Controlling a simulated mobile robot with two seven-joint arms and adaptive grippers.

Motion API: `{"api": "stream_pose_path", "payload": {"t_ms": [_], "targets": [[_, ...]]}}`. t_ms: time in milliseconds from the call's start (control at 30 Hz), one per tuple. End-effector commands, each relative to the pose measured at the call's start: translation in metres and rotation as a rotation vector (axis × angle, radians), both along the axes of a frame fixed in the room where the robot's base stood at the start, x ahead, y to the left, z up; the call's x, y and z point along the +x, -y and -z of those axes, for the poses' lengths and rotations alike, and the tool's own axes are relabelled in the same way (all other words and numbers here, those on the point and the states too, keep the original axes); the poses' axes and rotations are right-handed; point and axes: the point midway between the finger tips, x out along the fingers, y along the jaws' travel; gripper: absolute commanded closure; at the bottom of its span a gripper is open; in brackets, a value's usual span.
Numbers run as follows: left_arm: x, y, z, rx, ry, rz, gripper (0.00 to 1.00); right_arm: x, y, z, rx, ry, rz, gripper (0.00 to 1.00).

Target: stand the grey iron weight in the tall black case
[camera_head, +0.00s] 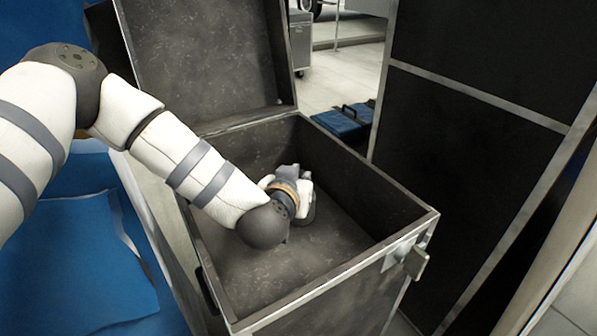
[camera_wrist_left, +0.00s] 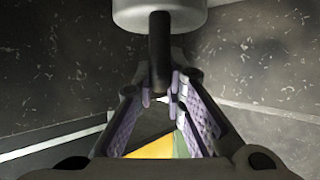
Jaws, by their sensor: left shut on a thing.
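The tall black case (camera_head: 345,292) stands open in the head view, its lid tipped back. My left arm reaches over its left side, and my left gripper (camera_head: 301,190) is inside the opening. In the left wrist view, the gripper (camera_wrist_left: 162,95) is shut on the dark upright handle of the grey iron weight (camera_wrist_left: 160,15). The weight's pale rounded body lies beyond the fingertips, cut off by the top edge. In the head view the gripper and wrist largely hide the weight. I cannot tell whether it touches the case floor. My right gripper is not in view.
The raised lid (camera_head: 200,60) stands behind the opening. A large black panel with metal edging (camera_head: 470,130) rises close on the right. Blue cloth (camera_head: 85,255) lies on the left. Blue bags (camera_head: 345,120) and a grey box (camera_head: 300,45) are behind.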

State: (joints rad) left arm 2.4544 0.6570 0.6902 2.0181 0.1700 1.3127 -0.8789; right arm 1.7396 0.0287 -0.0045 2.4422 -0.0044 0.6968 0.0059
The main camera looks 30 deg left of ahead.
Motion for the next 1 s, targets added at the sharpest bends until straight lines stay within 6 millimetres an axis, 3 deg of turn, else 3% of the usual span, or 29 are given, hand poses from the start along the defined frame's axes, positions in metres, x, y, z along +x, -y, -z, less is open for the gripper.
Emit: {"api": "stream_pose_path", "payload": {"t_ms": [67, 100, 200, 567, 1000], "targets": [[0.001, 0.001, -0.004, 0.000, 0.005, 0.001, 1.00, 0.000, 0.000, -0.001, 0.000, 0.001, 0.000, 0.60], [-0.001, 0.000, 0.000, 0.000, -0.005, 0.002, 0.87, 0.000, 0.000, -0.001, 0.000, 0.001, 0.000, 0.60], [-0.001, 0.000, 0.000, 0.000, -0.005, 0.002, 0.69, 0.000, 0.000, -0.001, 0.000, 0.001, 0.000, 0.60], [-0.008, 0.003, -0.004, 0.000, -0.004, 0.004, 0.69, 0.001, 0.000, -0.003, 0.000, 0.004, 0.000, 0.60], [-0.093, 0.025, -0.042, 0.001, -0.003, 0.004, 0.69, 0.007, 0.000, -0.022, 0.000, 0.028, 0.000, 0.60]]}}
